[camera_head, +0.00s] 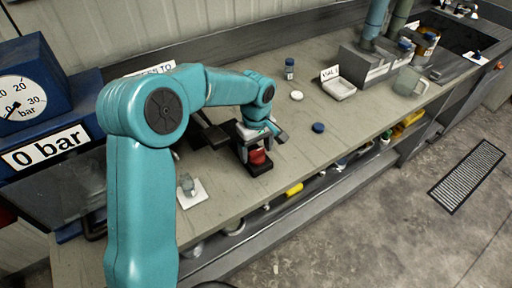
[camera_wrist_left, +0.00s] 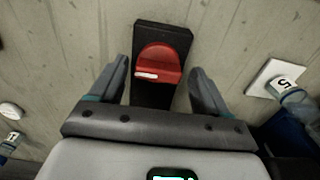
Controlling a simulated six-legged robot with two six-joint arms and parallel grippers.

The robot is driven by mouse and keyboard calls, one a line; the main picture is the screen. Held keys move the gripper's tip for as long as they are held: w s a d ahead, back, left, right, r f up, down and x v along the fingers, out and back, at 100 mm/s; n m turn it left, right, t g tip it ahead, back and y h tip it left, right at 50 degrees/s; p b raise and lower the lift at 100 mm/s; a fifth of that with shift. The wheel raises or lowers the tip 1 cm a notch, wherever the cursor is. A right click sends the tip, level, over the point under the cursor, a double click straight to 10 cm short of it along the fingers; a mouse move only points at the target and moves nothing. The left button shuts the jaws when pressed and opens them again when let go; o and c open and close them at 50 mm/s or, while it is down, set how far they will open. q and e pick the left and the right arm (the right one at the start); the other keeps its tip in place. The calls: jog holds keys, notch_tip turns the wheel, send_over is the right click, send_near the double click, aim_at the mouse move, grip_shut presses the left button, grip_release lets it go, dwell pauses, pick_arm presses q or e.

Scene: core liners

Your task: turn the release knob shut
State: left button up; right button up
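The red release knob (camera_head: 257,156) sits on a black base (camera_head: 261,168) on the bench, partly under my left gripper in the head view. In the left wrist view the knob (camera_wrist_left: 160,62) is round with a raised bar lying roughly crosswise and a white mark on the bar's left end. My left gripper (camera_head: 263,142) points down over it. In the wrist view its fingers (camera_wrist_left: 160,78) are open, one on each side of the knob, with visible gaps. Whether the fingertips are at knob height is unclear. My right gripper is not in view.
A gauge (camera_head: 18,98) stands at left above a "0 bar" sign (camera_head: 45,148). A clear vial (camera_head: 187,184) stands on a white plate near the front edge. A blue cap (camera_head: 318,127), white cap (camera_head: 296,95) and small bottle (camera_head: 289,69) lie beyond. Bench between them is clear.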

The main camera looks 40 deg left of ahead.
pick_arm(q)
jog(key=shift+w, duration=0.15)
jog(key=c, duration=0.8)
jog(key=m, duration=0.4)
jog(key=shift+m+b, duration=0.35)
jog(key=shift+m, duration=0.05)
jog(key=m, duration=0.9)
jog(key=shift+m, duration=1.9)
